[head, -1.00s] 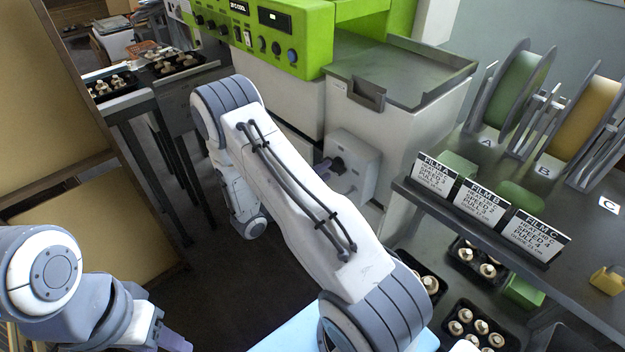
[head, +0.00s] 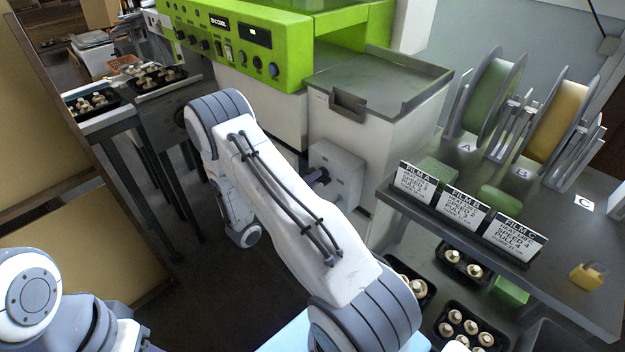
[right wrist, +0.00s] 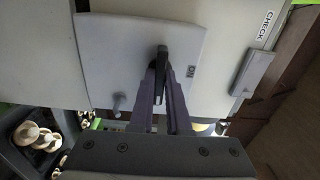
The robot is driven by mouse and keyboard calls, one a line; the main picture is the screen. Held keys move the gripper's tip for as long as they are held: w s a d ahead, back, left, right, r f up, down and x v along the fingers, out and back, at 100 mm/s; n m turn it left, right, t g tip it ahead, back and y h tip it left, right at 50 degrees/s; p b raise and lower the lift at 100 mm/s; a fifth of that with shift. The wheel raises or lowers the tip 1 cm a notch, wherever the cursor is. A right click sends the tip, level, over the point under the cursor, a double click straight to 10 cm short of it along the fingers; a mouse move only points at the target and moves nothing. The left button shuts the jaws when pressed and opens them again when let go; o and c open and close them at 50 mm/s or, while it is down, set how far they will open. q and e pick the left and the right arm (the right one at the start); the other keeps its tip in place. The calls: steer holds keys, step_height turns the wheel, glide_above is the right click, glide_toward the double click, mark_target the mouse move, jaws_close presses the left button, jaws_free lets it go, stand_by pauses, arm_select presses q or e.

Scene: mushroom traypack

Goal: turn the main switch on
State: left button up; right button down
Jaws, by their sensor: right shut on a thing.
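The main switch is a grey box (head: 345,172) on the side of the white machine body, below the green panel. My right gripper (head: 317,178) is at the front of the box. In the right wrist view the purple fingers of my right gripper (right wrist: 161,85) are shut on the black lever, which points along them. My left arm shows at the bottom left in the head view; its gripper is out of sight.
The green control panel (head: 235,45) is above and behind my right arm. A dark shelf (head: 560,270) with film reels and film cards (head: 463,208) stands on the right. Black mushroom trays (head: 466,326) lie below it. A bolt-like peg (right wrist: 118,104) sticks out near the switch.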

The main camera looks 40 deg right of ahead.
steer(key=shift+n+p, duration=2.5)
steer(key=shift+n, duration=1)
steer(key=n+p, duration=0.2)
steer(key=n, duration=0.5)
steer(key=shift+p, duration=0.4)
steer(key=c, duration=0.9)
jaws_free()
